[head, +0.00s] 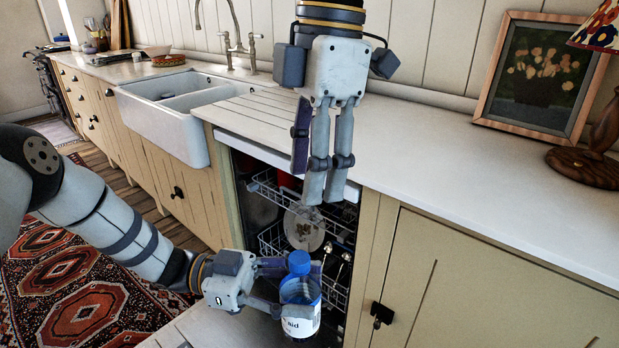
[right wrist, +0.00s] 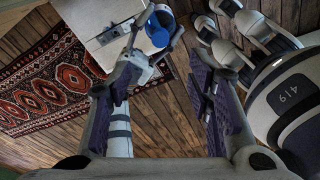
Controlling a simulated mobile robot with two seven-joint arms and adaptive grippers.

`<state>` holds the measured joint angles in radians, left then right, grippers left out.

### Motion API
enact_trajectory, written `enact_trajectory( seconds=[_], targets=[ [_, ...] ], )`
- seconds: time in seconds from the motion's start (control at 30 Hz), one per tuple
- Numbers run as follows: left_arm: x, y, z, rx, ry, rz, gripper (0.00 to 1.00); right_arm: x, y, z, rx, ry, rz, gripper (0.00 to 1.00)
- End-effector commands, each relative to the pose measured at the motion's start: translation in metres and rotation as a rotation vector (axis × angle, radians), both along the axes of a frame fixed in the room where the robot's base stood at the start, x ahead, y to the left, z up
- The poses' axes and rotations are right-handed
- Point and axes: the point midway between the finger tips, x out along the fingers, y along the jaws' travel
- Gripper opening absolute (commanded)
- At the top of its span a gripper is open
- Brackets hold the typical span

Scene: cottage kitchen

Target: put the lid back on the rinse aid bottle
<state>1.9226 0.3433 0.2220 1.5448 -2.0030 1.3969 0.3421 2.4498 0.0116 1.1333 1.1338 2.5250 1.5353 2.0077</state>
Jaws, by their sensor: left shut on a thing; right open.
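The rinse aid bottle (head: 300,318) is blue with a white label. It stands upright in my left gripper (head: 297,288), which is shut around its upper part, in front of the open dishwasher. The blue lid (head: 299,262) sits on top of the bottle; I cannot tell how tightly it is seated. My right gripper (head: 324,190) is open and empty, pointing down, above and behind the bottle near the counter's front edge. In the right wrist view the blue lid (right wrist: 160,38) shows beyond the open fingers, apart from them.
The dishwasher (head: 268,240) is open, with a glass plate (head: 304,228) in its rack. The counter (head: 430,150) is mostly clear. A framed picture (head: 540,75) and a lamp (head: 590,165) stand at the right. A sink (head: 175,105) is at the left.

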Motion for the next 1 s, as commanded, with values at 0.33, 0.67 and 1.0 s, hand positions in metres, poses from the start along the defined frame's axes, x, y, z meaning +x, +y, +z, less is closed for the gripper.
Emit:
enact_trajectory(
  seconds=[0.33,0.67,1.0],
  targets=[
    [0.0,0.0,0.001,-0.001,-0.001,0.0,0.0,0.001,-0.001,-0.002,-0.005,-0.002,0.003,0.47],
    [0.0,0.0,0.0,-0.001,0.001,0.0,0.0,0.068,-0.122,-0.16,-0.53,-0.16,0.663,0.47],
    [0.0,0.0,0.001,-0.001,-0.001,0.0,0.0,-0.012,-0.228,-0.381,-0.727,0.158,2.717,0.47]
  ],
)
